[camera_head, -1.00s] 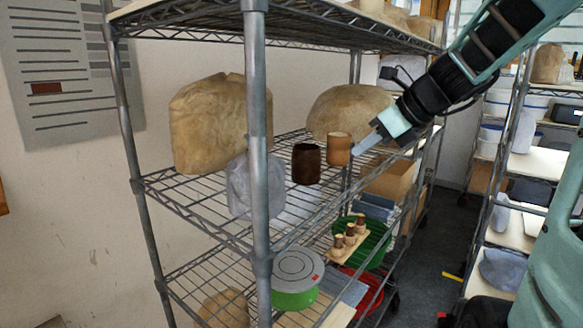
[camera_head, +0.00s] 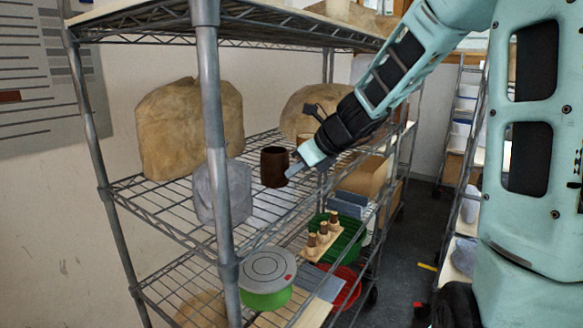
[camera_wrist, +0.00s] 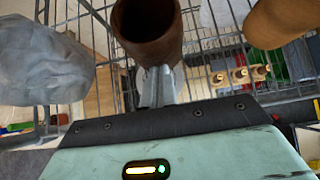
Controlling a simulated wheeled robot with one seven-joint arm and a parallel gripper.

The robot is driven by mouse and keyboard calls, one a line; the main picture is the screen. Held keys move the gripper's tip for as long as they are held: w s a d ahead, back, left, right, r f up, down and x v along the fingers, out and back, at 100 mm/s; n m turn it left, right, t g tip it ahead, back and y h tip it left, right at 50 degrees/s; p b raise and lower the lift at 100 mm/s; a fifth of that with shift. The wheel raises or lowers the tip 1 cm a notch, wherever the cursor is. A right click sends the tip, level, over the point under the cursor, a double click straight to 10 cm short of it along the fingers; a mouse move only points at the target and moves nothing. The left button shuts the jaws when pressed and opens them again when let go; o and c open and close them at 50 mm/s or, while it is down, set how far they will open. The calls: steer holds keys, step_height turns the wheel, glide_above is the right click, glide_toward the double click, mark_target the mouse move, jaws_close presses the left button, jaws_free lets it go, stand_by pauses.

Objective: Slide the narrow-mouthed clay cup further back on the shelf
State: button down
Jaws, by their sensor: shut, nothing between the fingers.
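A dark brown clay cup (camera_head: 274,167) stands upright on the middle wire shelf (camera_head: 160,200). In the wrist view the dark cup (camera_wrist: 147,30) is just beyond my fingertips, with its round mouth toward the top edge. A lighter tan cup (camera_wrist: 285,22) shows at the wrist view's upper right; in the head view my gripper mostly hides it. I cannot tell for certain which cup has the narrower mouth. My gripper (camera_head: 289,174) is shut and empty, its tips at the dark cup's right side. The tips (camera_wrist: 155,86) touch or nearly touch its wall.
A grey wrapped lump (camera_head: 222,192) stands left of the dark cup. A large tan wrapped block (camera_head: 188,122) and a rounded tan lump (camera_head: 305,107) stand behind. A metal post (camera_head: 214,150) rises at the front. Lower down is a green-sided reel (camera_head: 266,283).

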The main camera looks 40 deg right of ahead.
mark_target(263, 159)
steer(key=shift+w+a, duration=0.15)
steer(key=shift+w+a+r, duration=0.1)
steer(key=shift+w+a, duration=0.05)
steer(key=shift+w, duration=0.2)
steer(key=w+a+p, duration=0.1)
steer(key=w, duration=0.1)
steer(key=w+a+p, duration=0.1)
steer(key=w+p, duration=0.1)
steer(key=w, duration=0.1)
steer(key=w+p, duration=0.1)
steer(key=w, duration=0.1)
steer(key=shift+w+a+r+p, duration=0.1)
steer(key=shift+w+a+p, duration=0.2)
steer(key=shift+w+a, duration=0.1)
steer(key=shift+w+a+f, duration=0.15)
steer(key=shift+w+f, duration=0.05)
steer(key=shift+w, duration=0.4)
